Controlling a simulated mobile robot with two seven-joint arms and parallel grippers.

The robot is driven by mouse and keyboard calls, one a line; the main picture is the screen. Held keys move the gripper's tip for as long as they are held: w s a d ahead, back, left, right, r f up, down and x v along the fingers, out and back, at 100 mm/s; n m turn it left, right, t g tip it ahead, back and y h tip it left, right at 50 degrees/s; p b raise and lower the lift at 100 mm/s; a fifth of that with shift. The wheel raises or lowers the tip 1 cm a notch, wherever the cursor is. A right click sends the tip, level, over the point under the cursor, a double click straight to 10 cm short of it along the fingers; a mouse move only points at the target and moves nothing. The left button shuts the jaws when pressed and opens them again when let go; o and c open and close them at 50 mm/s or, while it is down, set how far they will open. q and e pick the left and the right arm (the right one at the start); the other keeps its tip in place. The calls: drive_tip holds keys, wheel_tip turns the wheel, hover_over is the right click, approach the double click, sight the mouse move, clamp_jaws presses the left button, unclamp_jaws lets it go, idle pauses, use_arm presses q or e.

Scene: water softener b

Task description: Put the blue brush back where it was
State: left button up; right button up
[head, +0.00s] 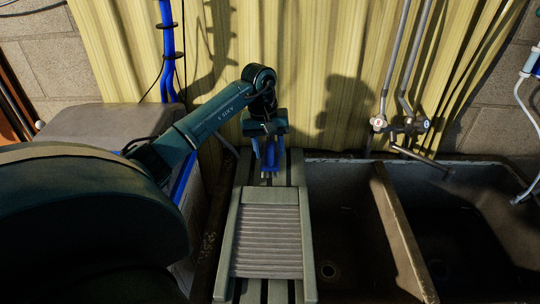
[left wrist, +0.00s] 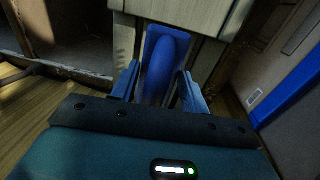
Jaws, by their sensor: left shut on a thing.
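The blue brush (left wrist: 166,58) is between the two fingers of my left gripper (left wrist: 158,72) in the left wrist view; the gripper is shut on it. In the head view my left gripper (head: 269,160) points down over the far end of the slatted grey board (head: 296,165), just behind the washboard (head: 267,240). The blue brush (head: 270,153) shows there as a small blue patch, partly hidden by the gripper. I cannot tell whether the brush touches the board. My right gripper is not in view.
A two-basin sink (head: 390,210) lies right of the board, with taps (head: 398,125) and a spout above it. A corrugated yellow wall panel (head: 300,60) stands close behind. A grey-topped box (head: 100,120) and a blue pipe (head: 168,50) are at left.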

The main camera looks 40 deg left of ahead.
sight(269, 155)
use_arm(q)
wheel_tip(269, 155, down, 3)
drive_tip(key=shift+r, duration=0.2)
drive_tip(key=shift+f, duration=0.4)
drive_tip(key=o, duration=1)
drive_tip(key=shift+c, duration=0.2)
drive_tip(key=shift+r, duration=0.1)
